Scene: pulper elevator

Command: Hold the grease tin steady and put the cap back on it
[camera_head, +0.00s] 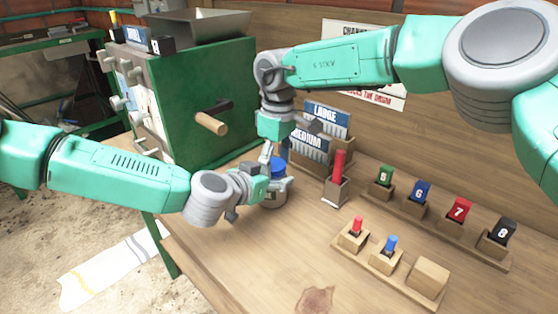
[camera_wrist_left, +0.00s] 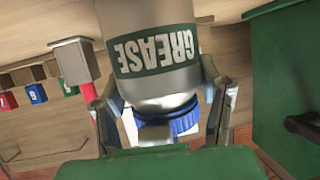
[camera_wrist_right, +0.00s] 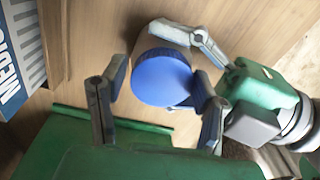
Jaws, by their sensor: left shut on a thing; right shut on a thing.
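The grease tin (camera_head: 272,198) stands upright on the wooden bench, a silver can with a green GREASE label (camera_wrist_left: 155,52). My left gripper (camera_head: 268,186) is shut around the tin's upper part; its fingers flank the tin in the left wrist view (camera_wrist_left: 162,98). The blue cap (camera_head: 278,165) is at the tin's top, and its round face shows in the right wrist view (camera_wrist_right: 160,80). My right gripper (camera_head: 272,156) comes from above and is shut on the cap, with a finger on each side (camera_wrist_right: 160,88). Whether the cap is fully seated cannot be told.
A green machine (camera_head: 205,95) with a wooden handle stands behind left. Behind the tin are LARGE and MEDIUM card boxes (camera_head: 308,148) and a red stick in a holder (camera_head: 338,180). Numbered blocks (camera_head: 460,208) and small plugs stand to the right. The front bench is clear.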

